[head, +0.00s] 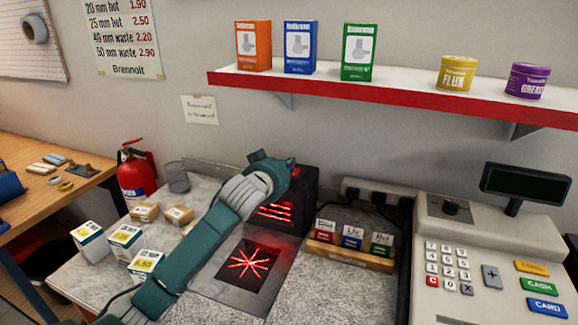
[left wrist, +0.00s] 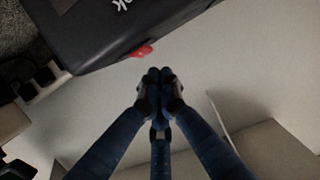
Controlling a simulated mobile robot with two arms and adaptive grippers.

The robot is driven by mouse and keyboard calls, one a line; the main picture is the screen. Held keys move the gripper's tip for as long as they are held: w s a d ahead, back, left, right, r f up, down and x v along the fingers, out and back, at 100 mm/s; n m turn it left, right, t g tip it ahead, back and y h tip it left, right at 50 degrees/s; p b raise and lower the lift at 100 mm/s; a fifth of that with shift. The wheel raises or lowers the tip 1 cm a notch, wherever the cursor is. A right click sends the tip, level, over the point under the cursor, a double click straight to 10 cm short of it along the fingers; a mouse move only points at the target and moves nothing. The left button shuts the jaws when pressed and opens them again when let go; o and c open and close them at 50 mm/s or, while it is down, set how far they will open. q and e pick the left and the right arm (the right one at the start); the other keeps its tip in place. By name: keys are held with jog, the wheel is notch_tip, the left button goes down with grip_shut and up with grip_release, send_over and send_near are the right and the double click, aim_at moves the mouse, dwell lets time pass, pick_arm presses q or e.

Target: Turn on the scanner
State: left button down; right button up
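The scanner is a black box (head: 297,187) on the counter behind my left arm, with red lines glowing on its front. A flat plate (head: 215,285) in front of it has a dark window (head: 248,262) with a glowing red star of lines. A small red switch (left wrist: 142,51) sticks out from the box's edge in the left wrist view. My left gripper (left wrist: 160,76) has its fingertips together and empty, just beside the switch, with a small gap showing. In the head view my left wrist covers part of the box, and the fingers are hidden. My right gripper is not in view.
A cash register (head: 490,250) stands at right. A wooden holder (head: 350,256) with several small cards sits beside the scanner. A red-edged shelf (head: 400,95) hangs above.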

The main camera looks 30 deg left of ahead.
pick_arm(q)
notch_tip(320, 180, up, 2)
jog(key=shift+s+r+p, duration=0.15)
jog(key=shift+p, duration=0.45)
jog(key=s+d+b, duration=0.2)
jog(key=s+b, duration=0.1)
jog(key=s, duration=0.7)
jog(key=shift+d+b, duration=0.25)
jog(key=shift+b, duration=0.05)
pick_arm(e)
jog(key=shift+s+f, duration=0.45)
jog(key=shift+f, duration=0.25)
pick_arm(q)
jog(key=shift+r, duration=0.15)
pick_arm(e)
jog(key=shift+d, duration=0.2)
